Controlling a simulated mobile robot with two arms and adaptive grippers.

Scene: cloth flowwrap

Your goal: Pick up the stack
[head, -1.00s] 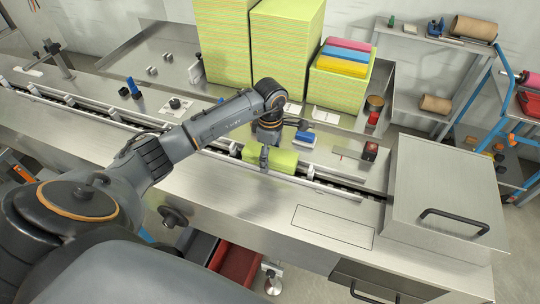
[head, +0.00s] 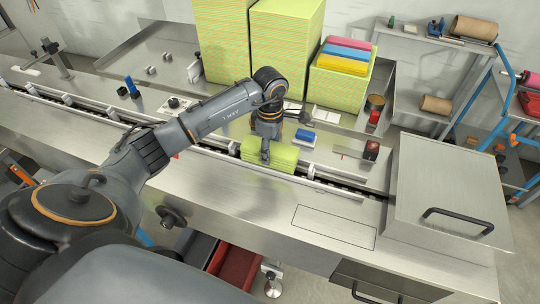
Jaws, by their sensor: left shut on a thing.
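A small stack of yellow-green cloths (head: 282,160) lies at the conveyor channel (head: 335,187) in the middle of the machine, with its layered edge facing me. My left gripper (head: 265,158) comes down on the stack from above and is shut on its left part. The gripper hides some of the stack, and I cannot tell whether the stack is lifted clear of the channel. My right gripper is not in view.
Tall yellow-green cloth piles (head: 287,50) stand behind the machine, beside a lower pile with blue, yellow and pink cloths (head: 344,55) on top. A steel cover with a black handle (head: 455,220) is at the right. The front steel deck (head: 230,195) is clear.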

